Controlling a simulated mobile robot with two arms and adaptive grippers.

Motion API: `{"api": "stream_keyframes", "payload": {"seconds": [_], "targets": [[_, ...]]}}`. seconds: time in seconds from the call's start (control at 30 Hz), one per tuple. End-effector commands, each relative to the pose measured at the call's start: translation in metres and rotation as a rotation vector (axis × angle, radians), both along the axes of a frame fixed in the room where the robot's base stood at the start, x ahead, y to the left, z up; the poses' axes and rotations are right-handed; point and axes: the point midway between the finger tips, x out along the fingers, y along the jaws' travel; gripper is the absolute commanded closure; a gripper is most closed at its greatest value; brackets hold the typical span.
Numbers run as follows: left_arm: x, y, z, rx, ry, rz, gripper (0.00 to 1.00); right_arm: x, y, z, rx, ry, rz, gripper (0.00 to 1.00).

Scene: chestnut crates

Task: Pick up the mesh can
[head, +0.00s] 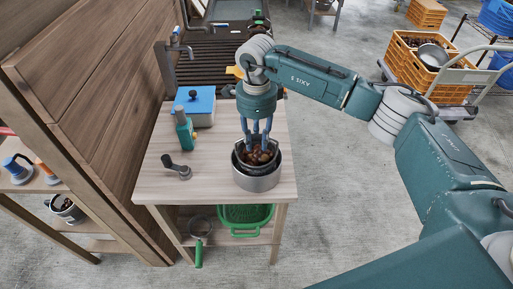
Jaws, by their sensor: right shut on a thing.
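The mesh can (259,168) is dark and holds brown chestnuts (258,156). It sits in a silver metal pot (258,184) at the front right of the wooden table. My right gripper (257,142) reaches down from above with its blue fingers and is shut on the mesh can. The can looks upright and still within the pot's rim; whether it touches the pot's bottom is hidden. My left gripper is not in view.
On the wooden table (160,186) stand a green bottle (184,133), a dark-handled tool (177,170) and a blue-topped box (196,105). A wooden wall (100,80) closes the left side. A green basket (245,217) lies on the shelf below. Orange crates (425,85) stand at the right.

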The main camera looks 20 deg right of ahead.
Motion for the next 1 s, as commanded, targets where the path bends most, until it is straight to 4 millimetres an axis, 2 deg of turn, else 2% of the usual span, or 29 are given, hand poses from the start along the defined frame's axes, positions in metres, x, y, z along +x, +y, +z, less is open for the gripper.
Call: {"api": "stream_keyframes", "payload": {"seconds": [0.23, 0.37, 0.8, 1.0], "targets": [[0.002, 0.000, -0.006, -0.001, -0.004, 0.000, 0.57, 0.002, 0.001, 0.018, 0.002, -0.006, 0.000, 1.00], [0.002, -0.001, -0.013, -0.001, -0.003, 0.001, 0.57, 0.002, 0.000, 0.038, 0.002, -0.008, 0.001, 1.00], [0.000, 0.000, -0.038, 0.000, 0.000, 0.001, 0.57, 0.002, 0.001, 0.137, 0.002, -0.008, 0.000, 1.00], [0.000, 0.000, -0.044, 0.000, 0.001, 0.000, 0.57, 0.000, 0.001, 0.175, 0.002, -0.005, 0.001, 1.00]]}}
